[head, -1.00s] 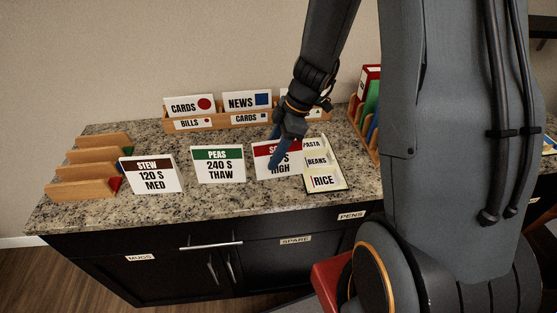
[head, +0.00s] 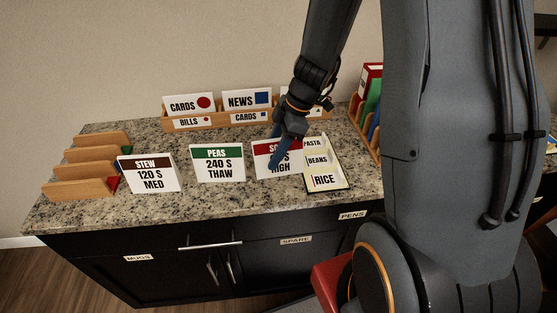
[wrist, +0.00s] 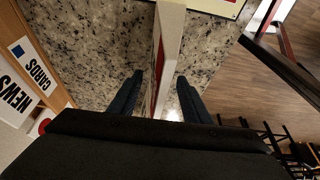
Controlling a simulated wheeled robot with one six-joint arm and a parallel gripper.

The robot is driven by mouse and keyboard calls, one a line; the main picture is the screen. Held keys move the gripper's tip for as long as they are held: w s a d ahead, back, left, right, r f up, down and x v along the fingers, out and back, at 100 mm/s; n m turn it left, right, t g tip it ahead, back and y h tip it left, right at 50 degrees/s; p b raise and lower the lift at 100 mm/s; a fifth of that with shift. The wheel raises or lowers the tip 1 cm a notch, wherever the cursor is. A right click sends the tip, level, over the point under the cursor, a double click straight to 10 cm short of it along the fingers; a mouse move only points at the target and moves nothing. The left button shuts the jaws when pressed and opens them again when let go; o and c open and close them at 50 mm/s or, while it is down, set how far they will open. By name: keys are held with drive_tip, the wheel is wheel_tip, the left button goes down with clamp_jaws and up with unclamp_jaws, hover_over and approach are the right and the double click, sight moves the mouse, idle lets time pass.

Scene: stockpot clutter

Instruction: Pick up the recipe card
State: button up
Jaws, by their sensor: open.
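Three recipe cards stand on the granite counter: the brown-topped STEW card (head: 149,172), the green-topped PEAS card (head: 217,164) and a red-topped card (head: 264,173) reading HIGH. My gripper (head: 276,157) is at the red-topped card, and one finger hides part of its text. In the wrist view, this card shows nearly edge-on as a pale strip (wrist: 171,45) with a red face. It lies between the two spread fingers of my gripper (wrist: 158,92), with gaps visible near the tips.
A pad of PASTA, BEANS and RICE labels (head: 324,181) lies close to the right of the red-topped card. Behind stands a wooden rack (head: 210,124) with CARDS and NEWS signs. A wooden slotted holder (head: 78,188) is at left. Coloured folders (head: 370,97) stand at right.

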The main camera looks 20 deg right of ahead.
idle(0.4)
drive_tip(key=c, duration=1.1)
drive_tip(key=shift+r+p, duration=0.2)
drive_tip(key=shift+p, duration=0.35)
